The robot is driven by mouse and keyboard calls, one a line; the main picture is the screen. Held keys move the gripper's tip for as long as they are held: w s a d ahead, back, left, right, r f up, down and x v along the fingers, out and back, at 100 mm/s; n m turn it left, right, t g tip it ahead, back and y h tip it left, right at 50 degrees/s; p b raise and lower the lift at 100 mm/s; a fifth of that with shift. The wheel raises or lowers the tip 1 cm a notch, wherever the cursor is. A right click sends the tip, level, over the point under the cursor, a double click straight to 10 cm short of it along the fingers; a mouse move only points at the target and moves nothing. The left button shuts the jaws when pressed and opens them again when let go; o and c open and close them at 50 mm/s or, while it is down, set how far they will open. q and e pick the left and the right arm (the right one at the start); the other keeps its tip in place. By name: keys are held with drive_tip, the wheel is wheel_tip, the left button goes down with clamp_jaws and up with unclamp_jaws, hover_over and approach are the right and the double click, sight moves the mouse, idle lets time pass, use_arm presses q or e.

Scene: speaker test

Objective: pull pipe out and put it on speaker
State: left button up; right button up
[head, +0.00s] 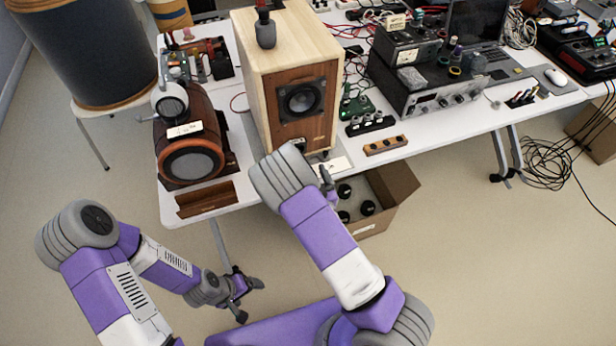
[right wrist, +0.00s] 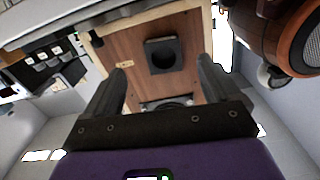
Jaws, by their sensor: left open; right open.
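A tall wooden speaker (head: 258,85) stands on the white table, its brown front toward me. A square black frame with a round dark centre (head: 302,98) sits in that front. In the right wrist view, the speaker front (right wrist: 190,75) appears upside down. A black square-rimmed piece with a hole (right wrist: 162,55), possibly the pipe, is set in it. A round dark part (right wrist: 165,103) shows partly behind my gripper. My right gripper (right wrist: 162,72) is open and faces the front, with nothing seen held. My left gripper (head: 249,300) is open and empty, low, away from the table.
A dark grey object (head: 265,30) stands on the speaker's top. A barrel-shaped speaker (head: 190,150) is to the left. A small wooden block (head: 386,145) and amplifier (head: 430,90) are to the right. An open cardboard box (head: 392,200) is below the table edge (head: 420,145).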

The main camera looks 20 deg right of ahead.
drive_tip(key=shift+w+a+r+b, duration=0.15)
drive_tip(key=shift+w, duration=1.75)
drive_tip(key=shift+w+a+r+b, duration=0.1)
drive_tip(key=shift+w+b, duration=0.05)
drive_tip(key=shift+w, duration=1.75)
drive_tip(key=c, duration=1.2)
drive_tip(key=shift+s+d+b, duration=0.2)
drive_tip(key=shift+s+b, duration=0.65)
drive_tip(key=shift+s, duration=3.85)
